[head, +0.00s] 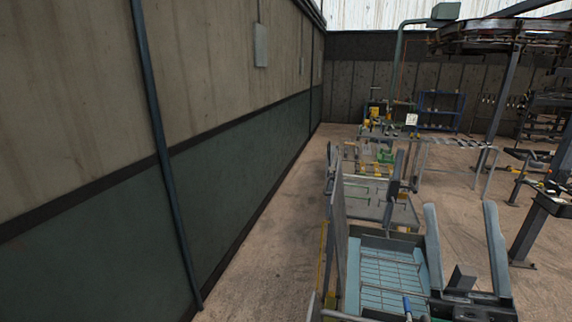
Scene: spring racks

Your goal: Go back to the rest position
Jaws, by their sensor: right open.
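My left gripper is not in view.
A blue-handled part (407,305) is at the bottom edge. Workstations with a blue rack (440,108) stand farther back. A long wall (120,220) runs along the left, with bare floor (275,235) beside it.

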